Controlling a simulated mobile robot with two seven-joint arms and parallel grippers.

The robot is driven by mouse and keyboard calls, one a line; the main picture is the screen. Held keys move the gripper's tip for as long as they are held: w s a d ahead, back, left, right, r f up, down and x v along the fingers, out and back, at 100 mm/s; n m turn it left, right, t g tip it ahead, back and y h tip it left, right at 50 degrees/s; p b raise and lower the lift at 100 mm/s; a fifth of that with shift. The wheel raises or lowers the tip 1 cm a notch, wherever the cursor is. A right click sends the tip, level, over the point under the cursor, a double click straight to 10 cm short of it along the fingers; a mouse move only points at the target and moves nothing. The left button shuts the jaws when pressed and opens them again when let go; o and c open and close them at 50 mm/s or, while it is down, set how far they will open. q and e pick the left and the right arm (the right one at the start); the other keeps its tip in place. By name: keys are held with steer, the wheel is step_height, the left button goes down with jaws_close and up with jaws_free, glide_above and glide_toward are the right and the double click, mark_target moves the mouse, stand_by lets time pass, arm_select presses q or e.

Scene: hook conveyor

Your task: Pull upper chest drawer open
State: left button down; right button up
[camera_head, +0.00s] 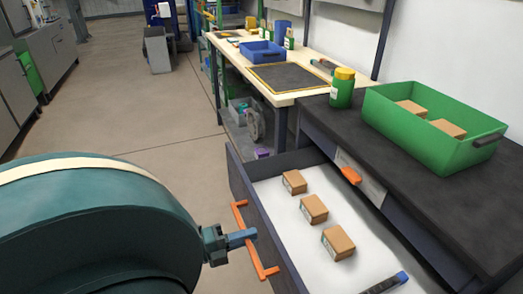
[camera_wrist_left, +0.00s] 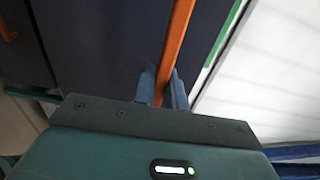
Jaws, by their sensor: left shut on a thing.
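The upper chest drawer (camera_head: 240,185) stands pulled out from the dark chest (camera_head: 315,125), with its white inside showing. Its orange handle (camera_head: 262,262) runs along the drawer front. My left gripper (camera_head: 250,236) is shut on this handle, with its blue fingers on either side of the bar. In the left wrist view the orange handle (camera_wrist_left: 177,45) passes between the two blue fingertips (camera_wrist_left: 163,88). My right gripper is in neither view.
On the chest top stand a green crate (camera_head: 420,137) with brown boxes and a green jar with a yellow lid (camera_head: 342,90). A wooden workbench (camera_head: 300,81) is behind. Open floor (camera_head: 140,115) lies to the left.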

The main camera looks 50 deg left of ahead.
arm_select(q)
steer(key=shift+s+a, duration=0.2)
steer(key=shift+s, duration=0.3)
steer(key=c, duration=1.6)
jaws_free()
steer(key=shift+o, duration=0.8)
steer(key=v, duration=1.3)
steer(key=shift+s+r, duration=0.1)
